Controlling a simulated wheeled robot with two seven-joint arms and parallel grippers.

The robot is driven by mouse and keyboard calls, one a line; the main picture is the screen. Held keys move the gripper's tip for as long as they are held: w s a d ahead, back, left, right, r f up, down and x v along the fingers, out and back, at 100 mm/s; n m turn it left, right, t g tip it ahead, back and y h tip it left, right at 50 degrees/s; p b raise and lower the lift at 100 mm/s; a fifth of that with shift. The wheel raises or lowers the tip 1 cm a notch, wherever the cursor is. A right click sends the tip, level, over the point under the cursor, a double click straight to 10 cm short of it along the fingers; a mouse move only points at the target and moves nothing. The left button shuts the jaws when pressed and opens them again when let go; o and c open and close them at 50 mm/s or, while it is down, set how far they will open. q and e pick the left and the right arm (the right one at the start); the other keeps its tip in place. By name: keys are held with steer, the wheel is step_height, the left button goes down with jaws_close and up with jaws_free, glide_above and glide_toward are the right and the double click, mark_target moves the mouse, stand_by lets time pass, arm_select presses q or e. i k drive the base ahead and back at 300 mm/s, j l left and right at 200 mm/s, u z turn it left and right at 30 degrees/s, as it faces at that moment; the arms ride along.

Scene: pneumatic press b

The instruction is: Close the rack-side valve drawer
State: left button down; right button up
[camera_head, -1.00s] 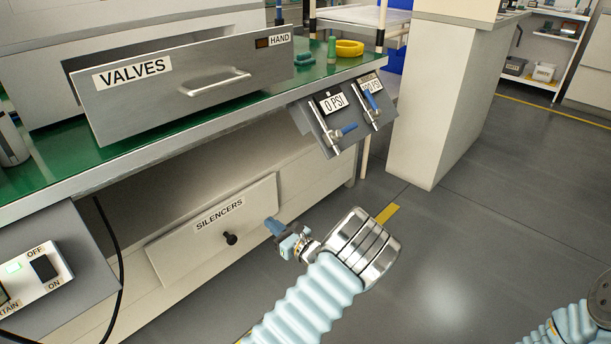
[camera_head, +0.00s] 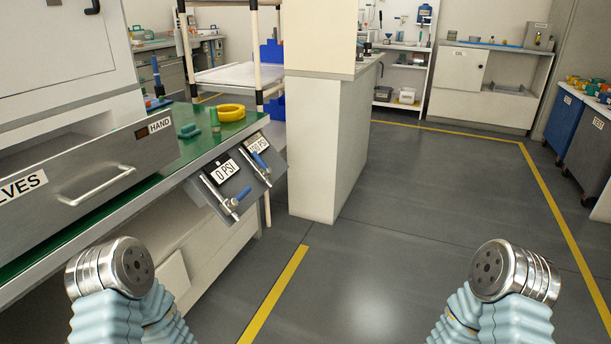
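The valve drawer (camera_head: 95,170) is at the left in the head view, under the white press housing. Its grey front stands out from the housing, so it is open. The front carries a bar handle (camera_head: 97,186), a HAND label and a VALVES label cut off by the picture's left edge. No gripper is seen at the handle. The metal-capped joints of my two arms show at the bottom left and bottom right, but neither gripper is in view.
A green-topped bench (camera_head: 205,150) carries a yellow ring (camera_head: 231,113) and a small green cylinder (camera_head: 214,119). A valve panel (camera_head: 232,180) with blue levers juts from its front edge. A white pillar (camera_head: 322,150) stands beyond. Grey floor (camera_head: 400,240) is open to the right.

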mark_target(37, 200)
steer(key=k+u, duration=0.15)
steer(key=u, duration=1.1)
